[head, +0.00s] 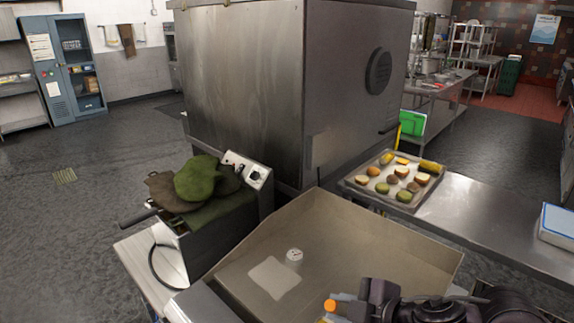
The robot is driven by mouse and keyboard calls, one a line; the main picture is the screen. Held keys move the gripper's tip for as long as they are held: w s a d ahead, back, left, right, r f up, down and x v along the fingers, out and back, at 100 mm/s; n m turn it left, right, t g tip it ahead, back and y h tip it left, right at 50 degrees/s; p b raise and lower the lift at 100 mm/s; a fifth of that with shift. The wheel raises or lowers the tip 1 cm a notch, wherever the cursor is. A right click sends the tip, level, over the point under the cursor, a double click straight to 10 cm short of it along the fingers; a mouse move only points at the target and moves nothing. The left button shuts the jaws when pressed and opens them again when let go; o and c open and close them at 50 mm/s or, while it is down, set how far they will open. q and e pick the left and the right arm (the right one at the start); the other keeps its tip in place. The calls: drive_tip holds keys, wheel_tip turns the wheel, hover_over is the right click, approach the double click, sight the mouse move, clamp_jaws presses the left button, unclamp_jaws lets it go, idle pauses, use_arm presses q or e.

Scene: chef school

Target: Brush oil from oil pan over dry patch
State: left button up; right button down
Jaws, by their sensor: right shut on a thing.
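A large brown shallow pan (345,233) with raised walls fills the lower middle of the head view. A pale, roughly square patch (273,277) lies on its floor, left of centre. A small whitish round container (294,257) stands just behind the patch; its contents are too small to tell. My right gripper (348,308) is at the bottom edge, right of the patch and apart from it. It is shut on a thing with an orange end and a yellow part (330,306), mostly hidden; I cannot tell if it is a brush. My left gripper is out of view.
A dark fryer (221,228) with green and brown mitts stands left of the pan. A tall steel cabinet (245,88) rises behind. A steel counter (490,215) at right holds a tray (360,185) of food pieces and a blue-white box (557,224).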

drive_tip(key=w+d+f+m+t+h+b, duration=0.2)
drive_tip(key=d+f+m+h+b, duration=0.1)
drive_tip(key=d+f+m+h, duration=0.3)
drive_tip(key=shift+w+d+m+t+h+b, duration=0.3)
drive_tip(key=shift+d+m+h+b, duration=0.15)
drive_tip(key=shift+d+m, duration=0.6)
